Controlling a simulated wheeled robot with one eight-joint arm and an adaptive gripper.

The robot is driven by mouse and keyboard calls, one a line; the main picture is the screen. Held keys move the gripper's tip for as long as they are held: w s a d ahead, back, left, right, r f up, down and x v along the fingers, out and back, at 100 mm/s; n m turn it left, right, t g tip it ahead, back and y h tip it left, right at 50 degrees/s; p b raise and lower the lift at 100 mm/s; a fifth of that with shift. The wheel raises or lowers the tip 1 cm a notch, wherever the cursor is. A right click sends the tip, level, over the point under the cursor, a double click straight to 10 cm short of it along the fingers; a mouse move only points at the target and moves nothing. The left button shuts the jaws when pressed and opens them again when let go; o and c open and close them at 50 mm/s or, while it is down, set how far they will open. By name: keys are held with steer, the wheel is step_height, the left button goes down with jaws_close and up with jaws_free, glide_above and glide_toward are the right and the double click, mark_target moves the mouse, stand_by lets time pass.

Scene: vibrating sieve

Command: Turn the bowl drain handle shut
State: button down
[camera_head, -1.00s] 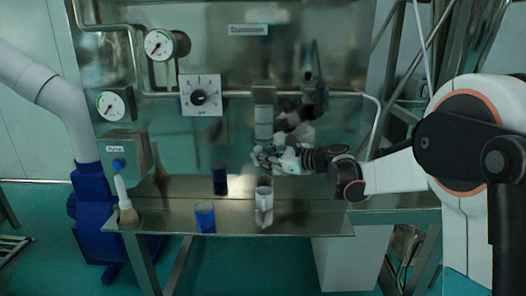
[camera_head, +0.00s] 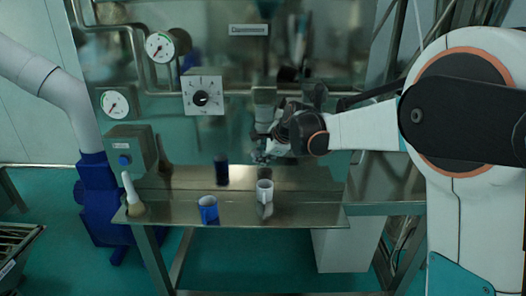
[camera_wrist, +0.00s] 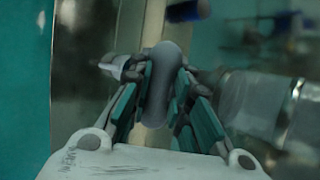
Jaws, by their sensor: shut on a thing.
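The drain handle (camera_wrist: 160,75) is a smooth dark grey lever in the wrist view. It stands nearly upright between the teal-padded fingers of my gripper (camera_wrist: 158,92), which is shut on it. In the head view my gripper (camera_head: 267,150) is just above the back of the metal table, by the lower end of a vertical metal outlet (camera_head: 264,105). There the handle is hidden by the gripper and wrist. The valve behind the handle is too dark and blurred to make out.
A dial box (camera_head: 203,93) and gauges are on the panel at left. A grey cylinder (camera_wrist: 255,105) lies close right of my fingers.

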steer(key=shift+h, duration=0.4)
stand_by(0.3)
steer(key=c, duration=1.8)
jaws_free()
steer(key=shift+o, duration=0.2)
steer(key=v, duration=1.2)
steer(key=shift+a+r, duration=0.1)
steer(key=shift+a, duration=0.05)
